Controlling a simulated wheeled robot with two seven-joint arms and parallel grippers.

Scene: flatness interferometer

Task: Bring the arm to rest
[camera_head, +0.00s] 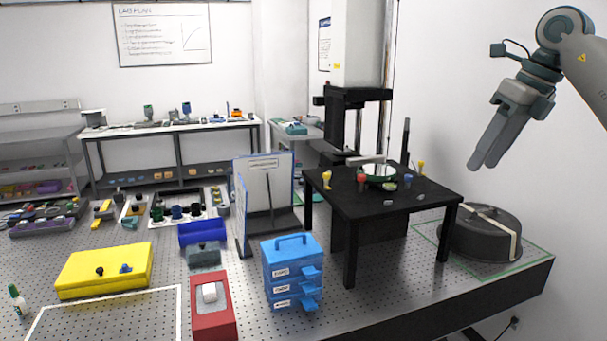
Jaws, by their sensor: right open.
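My right gripper (482,163) hangs in the upper right of the head view, on the arm that comes in from the right edge. Its grey fingers point down and to the left. It is open, with nothing seen between the fingers. It is in the air, right of the black table (377,207) and above the round dark case (481,233). It appears to touch nothing. My left gripper is not in view.
A perforated bench (380,297) carries a blue drawer box (292,271), a red block (211,310), a yellow box (104,270) and a panel (266,190). The black table holds a green-rimmed dish (380,180) and small coloured pieces. A tall instrument column (357,100) stands behind.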

